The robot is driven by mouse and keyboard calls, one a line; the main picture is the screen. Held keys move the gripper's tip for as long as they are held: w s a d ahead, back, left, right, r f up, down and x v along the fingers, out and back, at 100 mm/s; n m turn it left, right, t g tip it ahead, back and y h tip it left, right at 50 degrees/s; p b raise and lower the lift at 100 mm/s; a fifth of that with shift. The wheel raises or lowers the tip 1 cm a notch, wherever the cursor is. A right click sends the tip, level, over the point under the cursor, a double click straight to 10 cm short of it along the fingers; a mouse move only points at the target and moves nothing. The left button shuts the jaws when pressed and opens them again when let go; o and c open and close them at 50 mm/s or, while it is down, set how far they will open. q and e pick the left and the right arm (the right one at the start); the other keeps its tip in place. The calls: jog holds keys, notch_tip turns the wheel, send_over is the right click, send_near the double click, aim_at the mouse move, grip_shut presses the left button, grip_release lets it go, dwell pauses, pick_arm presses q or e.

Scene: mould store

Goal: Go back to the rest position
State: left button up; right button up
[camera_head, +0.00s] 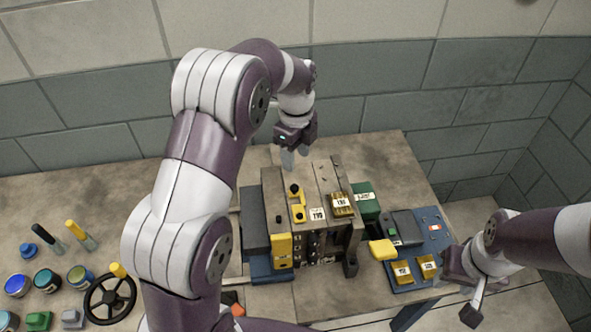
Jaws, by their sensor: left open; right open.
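My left arm reaches up across the middle of the view. Its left gripper (294,159) points down near the back edge of the mould block, with its fingers apart and nothing seen between them. The mould block (318,178) is a grey-brown metal assembly with yellow and black parts and white labels. I cannot tell whether the fingertips touch it. My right arm comes in from the right. Its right gripper (462,300) is open and empty, beside the front right of the blue tray (433,250).
The table (130,190) is stone-like, with a brick wall behind. At left are paint pots (47,281), brushes (78,233) and a black handwheel (110,298). The back left is clear.

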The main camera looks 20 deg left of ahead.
pick_arm(q)
jog(key=shift+r, duration=0.7)
jog(key=s+f+n+t, duration=0.1)
jog(key=s+f+n, duration=0.1)
jog(key=s+n, duration=1.7)
jog(key=shift+s+n+b, duration=0.35)
jog(key=shift+n+b, duration=0.05)
jog(key=shift+n, duration=0.8)
jog(key=shift+s+a, duration=0.1)
jog(key=shift+s, duration=0.1)
